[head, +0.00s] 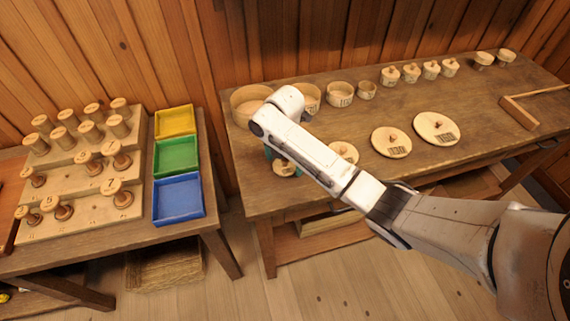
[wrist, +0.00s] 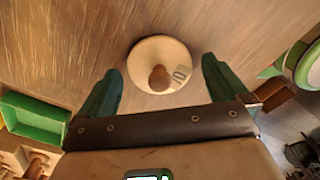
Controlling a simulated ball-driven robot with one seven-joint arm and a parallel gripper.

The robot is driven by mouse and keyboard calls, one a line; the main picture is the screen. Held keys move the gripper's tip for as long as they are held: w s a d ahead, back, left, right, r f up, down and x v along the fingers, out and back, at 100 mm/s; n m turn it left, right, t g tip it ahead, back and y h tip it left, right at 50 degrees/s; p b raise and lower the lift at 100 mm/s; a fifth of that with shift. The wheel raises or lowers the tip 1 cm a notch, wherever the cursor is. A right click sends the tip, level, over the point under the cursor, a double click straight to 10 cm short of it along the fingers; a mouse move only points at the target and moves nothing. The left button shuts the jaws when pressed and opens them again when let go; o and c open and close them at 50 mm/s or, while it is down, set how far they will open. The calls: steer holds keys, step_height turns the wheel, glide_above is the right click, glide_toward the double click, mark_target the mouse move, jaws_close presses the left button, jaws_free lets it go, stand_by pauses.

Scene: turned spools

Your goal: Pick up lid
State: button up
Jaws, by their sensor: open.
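A round pale wooden lid (wrist: 150,52) with a turned knob and a dark printed mark lies flat on the brown table. It also shows in the head view (head: 284,170), partly hidden by my arm. My gripper (wrist: 160,68) is open and empty above it. Its two teal fingers stand apart to the left and right of the lid in the wrist view, and the knob shows between them. I cannot tell the exact height. In the head view my arm hides most of the gripper. Other knobbed lids lie to the right: a small one (head: 343,150) and larger ones (head: 391,147) (head: 437,133).
Open round boxes (head: 340,95) and several small lidded ones (head: 411,74) line the back of the table. On the left table stand yellow, green and blue trays (head: 178,198) and a stepped spool rack (head: 75,228).

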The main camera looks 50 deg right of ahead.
steer(key=c, duration=1)
